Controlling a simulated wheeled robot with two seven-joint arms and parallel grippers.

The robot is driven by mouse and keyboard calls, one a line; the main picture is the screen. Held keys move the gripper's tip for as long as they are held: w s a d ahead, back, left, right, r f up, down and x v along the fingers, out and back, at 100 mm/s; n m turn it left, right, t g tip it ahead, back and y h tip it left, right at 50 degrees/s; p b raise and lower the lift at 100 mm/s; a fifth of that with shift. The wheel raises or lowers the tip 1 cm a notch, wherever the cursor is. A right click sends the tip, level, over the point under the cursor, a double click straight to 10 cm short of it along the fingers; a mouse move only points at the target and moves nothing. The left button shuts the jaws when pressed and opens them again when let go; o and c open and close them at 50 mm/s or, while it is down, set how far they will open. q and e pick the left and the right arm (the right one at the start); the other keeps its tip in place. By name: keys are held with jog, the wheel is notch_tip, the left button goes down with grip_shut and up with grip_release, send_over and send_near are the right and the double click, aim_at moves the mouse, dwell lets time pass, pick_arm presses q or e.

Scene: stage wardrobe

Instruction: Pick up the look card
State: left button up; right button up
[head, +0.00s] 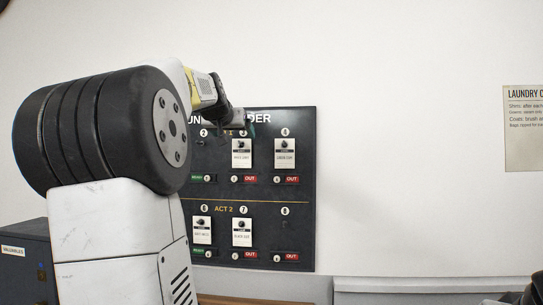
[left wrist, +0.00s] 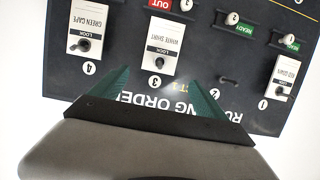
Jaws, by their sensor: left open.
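White look cards hang on a dark running-order board (head: 265,190). In the head view these are card 3 (head: 241,160), card 4 (head: 284,160), card 6 (head: 202,236) and card 7 (head: 242,239). My left gripper (head: 245,124) is at the board's upper edge, just above card 3. In the left wrist view, upside down, its green fingers (left wrist: 160,75) are open and empty, pointing at the white shirt card (left wrist: 165,45) under number 3. The green cape card (left wrist: 89,25) and red gown card (left wrist: 285,75) hang to either side.
Hook 2 (left wrist: 227,80) and hook 8 (head: 285,224) carry no card. Red OUT and green READY tags sit below the hooks. A laundry notice (head: 524,130) is on the wall at right. A dark valuables box (head: 22,262) stands at lower left.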

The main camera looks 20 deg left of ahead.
aim_at(241, 141)
pick_arm(q)
jog(key=x, duration=0.6)
jog(key=shift+w+d+f, duration=0.1)
jog(key=c, duration=1.4)
jog(key=shift+r, duration=0.25)
jog(key=shift+s+d+r, duration=0.1)
jog(key=shift+s, duration=0.2)
jog(key=s+d, duration=0.2)
jog(key=s, duration=0.8)
jog(key=s+d, duration=0.3)
jog(key=s, duration=0.7)
jog(key=s+d, duration=0.2)
jog(key=s, duration=0.8)
jog(key=shift+s+d, duration=0.2)
jog(key=shift+s, duration=0.1)
